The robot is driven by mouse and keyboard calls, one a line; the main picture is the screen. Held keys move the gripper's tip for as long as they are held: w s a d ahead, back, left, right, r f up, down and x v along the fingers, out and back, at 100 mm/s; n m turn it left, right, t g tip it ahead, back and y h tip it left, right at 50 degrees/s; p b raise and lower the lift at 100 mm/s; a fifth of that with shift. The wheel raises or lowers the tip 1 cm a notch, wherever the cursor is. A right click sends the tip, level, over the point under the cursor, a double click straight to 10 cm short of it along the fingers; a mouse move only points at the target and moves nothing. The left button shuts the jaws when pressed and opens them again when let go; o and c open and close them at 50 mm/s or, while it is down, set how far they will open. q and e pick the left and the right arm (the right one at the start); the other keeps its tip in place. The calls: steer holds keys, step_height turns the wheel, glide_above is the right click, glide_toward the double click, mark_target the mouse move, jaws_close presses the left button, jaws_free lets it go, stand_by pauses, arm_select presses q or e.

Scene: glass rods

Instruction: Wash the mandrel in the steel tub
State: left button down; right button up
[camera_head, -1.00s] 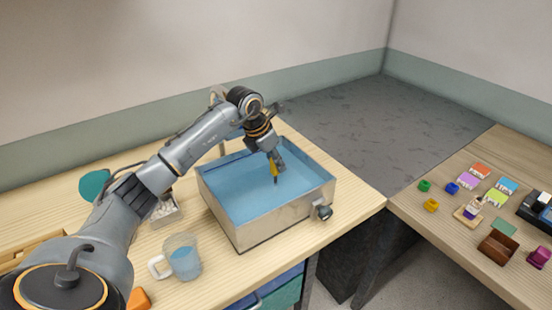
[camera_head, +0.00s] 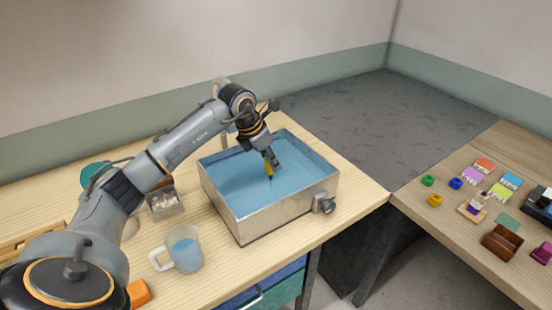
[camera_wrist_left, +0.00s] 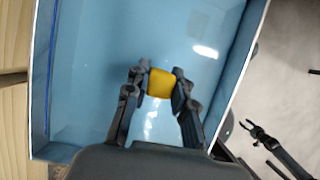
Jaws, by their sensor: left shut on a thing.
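The steel tub (camera_head: 262,222) stands on the wooden table and holds blue water (camera_head: 240,180). In the left wrist view the water (camera_wrist_left: 95,100) lies below the gripper. My left gripper (camera_head: 271,164) is over the tub, pointing down, shut on the yellow handle of the mandrel (camera_head: 268,166). In the left wrist view the gripper (camera_wrist_left: 160,84) has its fingers on either side of the yellow handle end (camera_wrist_left: 160,83). A thin dark tip shows below the handle; I cannot tell how deep it is in the water. My right gripper is not in the head view.
A glass mug (camera_head: 184,249) with blue liquid stands left of the tub. A small tray (camera_head: 165,204) and an orange block (camera_head: 139,292) are near my left arm. A tap knob (camera_head: 327,206) sticks out of the tub's front. Another table (camera_head: 440,222) at right holds several small coloured items.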

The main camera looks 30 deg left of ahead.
arm_select(q)
steer(key=shift+s+a+b, duration=0.15)
steer(key=shift+s+a, duration=0.1)
steer(key=shift+s, duration=0.35)
steer(key=shift+s+a+b, duration=0.15)
steer(key=shift+s+a, duration=0.05)
steer(key=shift+s, duration=0.35)
steer(key=shift+w+d+p, duration=0.2)
steer(key=shift+w+d, duration=0.05)
steer(key=shift+w, duration=0.3)
steer(key=shift+w+d+p, duration=0.15)
steer(key=shift+w+d, duration=0.1)
steer(key=shift+w, duration=0.3)
steer(key=shift+s+a+b, duration=0.2)
steer(key=shift+s+a, duration=0.05)
steer(key=shift+s, duration=0.3)
steer(key=shift+s+a+b, duration=0.15)
steer(key=shift+s+a, duration=0.1)
steer(key=shift+s, duration=0.3)
steer(key=shift+w+d+p, duration=0.2)
steer(key=shift+w+d, duration=0.05)
steer(key=shift+w, duration=0.35)
steer(key=shift+w+d+p, duration=0.15)
steer(key=shift+w+d, duration=0.1)
steer(key=shift+w, duration=0.35)
step_height(320, 180, up, 11)
steer(key=w+d+p, duration=0.1)
steer(key=w+p, duration=0.1)
steer(key=p, duration=0.5)
steer(key=shift+p, duration=0.4)
